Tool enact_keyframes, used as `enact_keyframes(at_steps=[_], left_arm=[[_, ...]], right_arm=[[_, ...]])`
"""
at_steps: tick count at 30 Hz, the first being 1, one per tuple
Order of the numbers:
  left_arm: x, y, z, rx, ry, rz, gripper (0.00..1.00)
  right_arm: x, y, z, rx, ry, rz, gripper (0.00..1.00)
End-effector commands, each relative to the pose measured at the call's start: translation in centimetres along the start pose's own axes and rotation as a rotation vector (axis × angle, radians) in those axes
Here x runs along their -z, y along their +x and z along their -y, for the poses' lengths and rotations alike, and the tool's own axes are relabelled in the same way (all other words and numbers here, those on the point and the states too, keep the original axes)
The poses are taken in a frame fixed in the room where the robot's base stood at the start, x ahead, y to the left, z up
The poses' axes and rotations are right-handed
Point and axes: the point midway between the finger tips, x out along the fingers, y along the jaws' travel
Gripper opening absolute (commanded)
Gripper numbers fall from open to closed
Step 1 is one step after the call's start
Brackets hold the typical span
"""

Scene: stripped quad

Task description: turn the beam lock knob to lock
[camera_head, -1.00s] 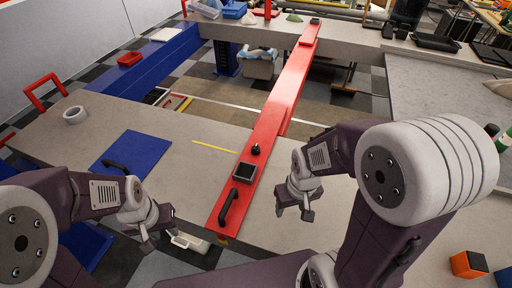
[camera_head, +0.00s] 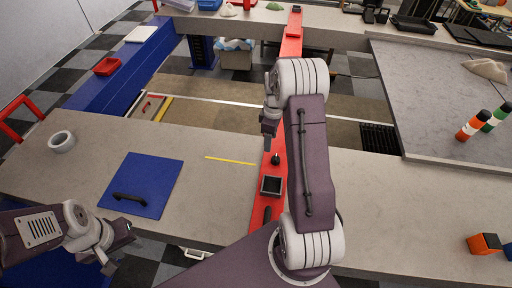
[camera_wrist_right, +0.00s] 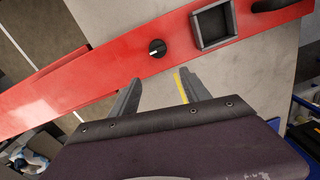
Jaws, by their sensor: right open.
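A long red beam (camera_head: 259,195) lies across the front table and reaches to the back counter. The small black beam lock knob (camera_head: 276,159) stands on it, just beyond a square black-framed recess (camera_head: 271,185). In the right wrist view the knob (camera_wrist_right: 157,48) has a white mark pointing left, slightly down. My right gripper (camera_head: 267,142) is above the beam by the knob. In its wrist view the two fingers (camera_wrist_right: 158,80) are apart with nothing between them, and the knob lies just beyond their tips. My left gripper (camera_head: 118,250) is open and empty at the lower left.
A blue panel (camera_head: 150,180) with a black handle and a roll of tape (camera_head: 61,141) lie on the front table. A yellow strip (camera_head: 231,160) is left of the beam. An orange block (camera_head: 484,243) sits at the right. My right arm covers part of the beam.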

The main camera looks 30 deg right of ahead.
Motion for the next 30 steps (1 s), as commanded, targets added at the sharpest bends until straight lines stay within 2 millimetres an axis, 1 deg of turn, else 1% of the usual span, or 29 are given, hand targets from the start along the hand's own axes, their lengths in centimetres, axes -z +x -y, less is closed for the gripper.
enact_keyframes(at_steps=[1,2,5,8,11,15,18,21,25,30], left_arm=[[0.0,-0.5,0.0,0.000,0.000,0.001,0.36],[0.0,-0.5,0.0,0.000,0.000,0.001,0.36],[0.0,-0.4,0.0,0.000,0.000,0.001,0.36],[0.0,-0.6,0.0,0.000,0.001,0.001,0.36],[0.1,-1.2,0.0,0.000,0.000,0.001,0.36],[0.2,-2.2,-0.1,0.000,0.000,0.000,0.36],[0.2,-2.6,-0.1,0.000,0.000,0.000,0.36],[0.3,-2.9,-0.1,0.000,0.000,0.000,0.36],[0.3,-2.9,-0.1,0.000,0.000,0.000,0.36],[0.3,-2.8,-0.1,0.000,0.000,0.001,0.36]], right_arm=[[-1.0,0.2,0.0,0.017,0.023,0.007,0.55],[-1.2,0.3,-0.1,0.018,0.029,0.007,0.55],[-1.4,0.3,-0.2,0.015,0.034,0.006,0.55],[-1.4,1.0,-0.1,0.018,0.033,0.007,0.55],[-1.4,2.7,0.0,0.020,0.032,0.008,0.55],[-1.4,5.7,0.1,0.019,0.032,0.007,0.55],[-1.4,7.5,0.1,0.017,0.032,0.007,0.55],[-1.3,8.7,0.0,0.016,0.032,0.006,0.55],[-1.3,9.3,0.0,0.014,0.032,0.005,0.55],[-1.3,9.4,0.0,0.013,0.032,0.005,0.55]])
